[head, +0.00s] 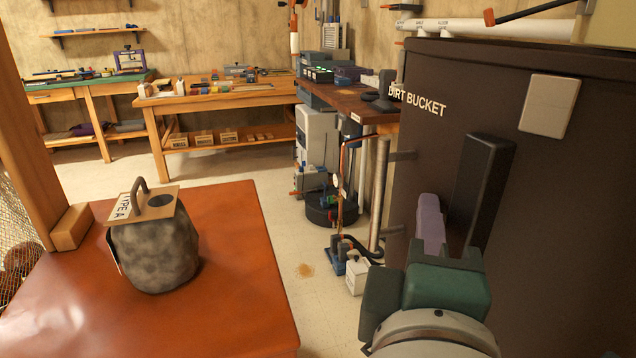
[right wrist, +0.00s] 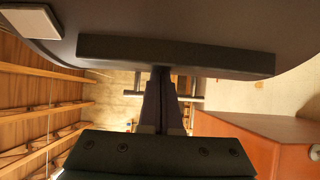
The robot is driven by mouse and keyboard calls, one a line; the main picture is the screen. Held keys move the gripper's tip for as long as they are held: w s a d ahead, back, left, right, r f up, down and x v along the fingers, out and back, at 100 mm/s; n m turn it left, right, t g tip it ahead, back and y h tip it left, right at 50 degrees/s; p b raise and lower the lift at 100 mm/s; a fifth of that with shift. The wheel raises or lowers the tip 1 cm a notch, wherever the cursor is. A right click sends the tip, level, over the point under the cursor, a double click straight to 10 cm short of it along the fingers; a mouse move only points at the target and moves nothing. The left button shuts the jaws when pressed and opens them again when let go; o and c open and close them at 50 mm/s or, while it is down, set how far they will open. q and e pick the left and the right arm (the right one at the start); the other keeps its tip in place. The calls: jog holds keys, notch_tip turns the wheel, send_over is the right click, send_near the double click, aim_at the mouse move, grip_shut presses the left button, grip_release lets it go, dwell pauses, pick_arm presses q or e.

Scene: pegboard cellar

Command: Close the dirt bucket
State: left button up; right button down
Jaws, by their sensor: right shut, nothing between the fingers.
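The dirt bucket (head: 590,190) is a large dark brown body with "DIRT BUCKET" lettering, filling the right of the head view. A long black handle (head: 485,185) stands out from its face; it crosses the top of the right wrist view as a dark bar (right wrist: 220,58). My right gripper (head: 429,203) is shut and empty just left of the handle. In the right wrist view its fingertips (right wrist: 161,75) meet the bar's edge; I cannot tell whether they touch. Whether the bucket is fully closed cannot be told. My left gripper is not in view.
A red-brown table (head: 245,260) at left holds a dusty grey bag (head: 155,255) with a "TYPE A" card. A workbench (head: 220,98) and a side counter (head: 345,104) stand behind. Pipes and a pump (head: 345,250) are left of the bucket.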

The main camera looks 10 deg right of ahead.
jog(key=d, duration=0.9)
jog(key=w+d, duration=0.1)
jog(key=d, duration=0.4)
jog(key=shift+d+p, duration=0.25)
jog(key=shift+p, duration=0.1)
jog(key=w+d+b, duration=0.1)
jog(key=d+b, duration=0.1)
jog(key=d, duration=1.5)
jog(key=shift+w+b, duration=0.15)
jog(key=shift+b, duration=0.15)
jog(key=shift+d+f, duration=0.1)
jog(key=shift+f, duration=0.05)
